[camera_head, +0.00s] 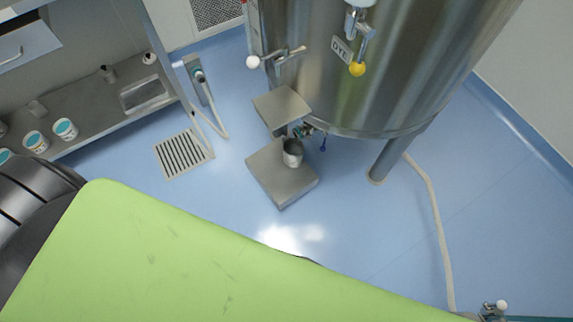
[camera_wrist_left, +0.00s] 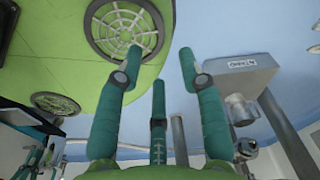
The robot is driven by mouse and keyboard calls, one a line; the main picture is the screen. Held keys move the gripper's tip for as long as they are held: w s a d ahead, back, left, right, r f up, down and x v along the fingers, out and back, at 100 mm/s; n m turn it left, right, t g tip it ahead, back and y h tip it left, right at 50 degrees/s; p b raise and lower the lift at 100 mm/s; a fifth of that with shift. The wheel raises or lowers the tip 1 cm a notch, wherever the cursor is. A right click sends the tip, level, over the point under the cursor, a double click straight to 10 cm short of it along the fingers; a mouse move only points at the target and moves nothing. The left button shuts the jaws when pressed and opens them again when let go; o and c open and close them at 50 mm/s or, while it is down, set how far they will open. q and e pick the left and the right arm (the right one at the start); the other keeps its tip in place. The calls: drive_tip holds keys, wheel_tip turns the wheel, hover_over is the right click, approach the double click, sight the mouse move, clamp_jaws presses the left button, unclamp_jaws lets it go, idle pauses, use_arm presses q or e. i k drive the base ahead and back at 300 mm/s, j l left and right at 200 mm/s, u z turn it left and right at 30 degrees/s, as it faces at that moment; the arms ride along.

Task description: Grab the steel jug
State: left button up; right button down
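The steel jug (camera_head: 292,153) is a small grey open-topped vessel in the head view. It stands upright on the lower steel plate (camera_head: 272,182) of a stand, in front of the large steel tank (camera_head: 385,70). My left gripper (camera_wrist_left: 168,45) shows in the left wrist view with its teal fingers spread apart and nothing between them. It is not visible in the head view and is away from the jug. My right gripper is in neither view.
An upper steel step (camera_head: 282,107) overhangs behind the jug. Tank valves and a yellow knob (camera_head: 357,69) project above. A grey shelf (camera_head: 75,105) with white cups stands at left. A hose (camera_head: 438,220) lies on the blue floor at right. Open floor (camera_head: 345,215) lies around the stand.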

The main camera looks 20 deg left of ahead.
sight(292, 149)
drive_tip(key=k+z, duration=0.2)
drive_tip(key=z, duration=0.3)
drive_tip(key=k+l+z, duration=0.1)
drive_tip(key=z, duration=0.4)
drive_tip(key=j+z, duration=0.2)
drive_tip(key=j, duration=0.65)
drive_tip(key=j+z, duration=0.15)
drive_tip(key=j, duration=0.75)
drive_tip(key=k, duration=0.05)
